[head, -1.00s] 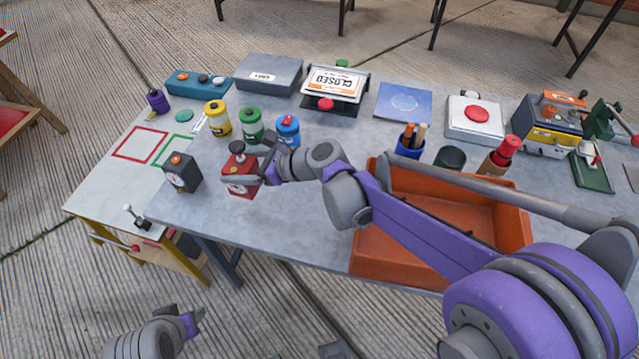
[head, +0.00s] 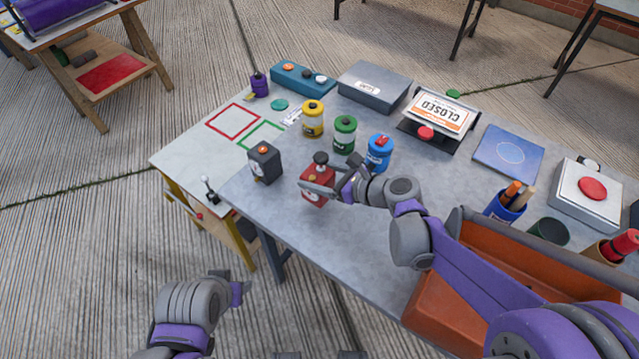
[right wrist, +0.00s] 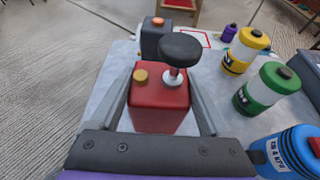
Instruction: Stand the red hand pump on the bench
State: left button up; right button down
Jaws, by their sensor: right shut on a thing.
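The red hand pump (head: 317,187) is a red box with a black knob and a yellow cap. My right gripper (head: 325,190) is shut on it, with a finger along each side. In the right wrist view the pump (right wrist: 160,103) sits upright between the fingers (right wrist: 160,115). It is over the grey tabletop (head: 365,245); I cannot tell whether its base touches. A wooden bench (head: 125,50) with a purple roll stands far at the upper left. My left gripper (head: 238,291) hangs low over the floor; its opening is unclear.
A black box (head: 265,163) stands just left of the pump. Yellow (head: 313,120), green (head: 344,135) and blue (head: 378,153) canisters stand behind it. A white-topped table (head: 185,155) with red and green squares adjoins. An orange crate (head: 425,305) lies under my right arm.

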jog(key=shift+f, duration=1.6)
jog(key=shift+f+b, duration=0.1)
jog(key=shift+b, duration=0.2)
grip_release()
jog(key=shift+r, duration=0.2)
jog(key=v, duration=1.2)
jog(key=shift+p, duration=0.45)
